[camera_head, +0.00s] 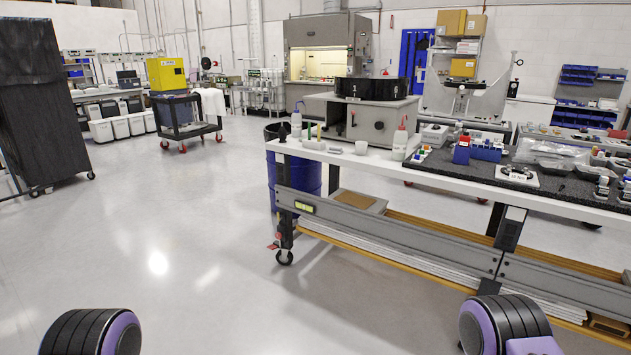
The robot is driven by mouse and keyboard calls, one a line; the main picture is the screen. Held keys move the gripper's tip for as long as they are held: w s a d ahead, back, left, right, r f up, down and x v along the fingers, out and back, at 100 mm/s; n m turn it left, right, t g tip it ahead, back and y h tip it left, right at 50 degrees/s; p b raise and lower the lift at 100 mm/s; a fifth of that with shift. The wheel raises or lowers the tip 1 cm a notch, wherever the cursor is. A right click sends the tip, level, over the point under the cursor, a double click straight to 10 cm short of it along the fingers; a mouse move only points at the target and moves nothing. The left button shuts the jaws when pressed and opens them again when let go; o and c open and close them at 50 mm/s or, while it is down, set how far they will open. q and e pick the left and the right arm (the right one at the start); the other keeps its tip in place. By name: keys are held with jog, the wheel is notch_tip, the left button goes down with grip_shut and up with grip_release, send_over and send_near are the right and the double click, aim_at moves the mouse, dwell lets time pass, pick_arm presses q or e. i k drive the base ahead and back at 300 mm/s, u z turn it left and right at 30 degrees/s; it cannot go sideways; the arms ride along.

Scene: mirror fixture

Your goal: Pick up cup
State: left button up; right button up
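A small white cup (361,147) stands upright on the left part of the white workbench (345,158). It is between a tray-like white item and a white squeeze bottle with a red top (400,142). Neither of my grippers is in view. Only black and purple rounded parts of my arms show at the bottom edge, well apart from the bench and the cup.
A wash bottle (296,121) and small tools stand at the bench's left end. Racks and small parts crowd the dark mat (465,165) to the right. A blue drum (290,180) stands behind the bench. The floor (160,240) at left is clear.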

aim_at(361, 146)
jog(key=z, duration=0.4)
jog(key=i, duration=2.55)
jog(key=z, duration=0.5)
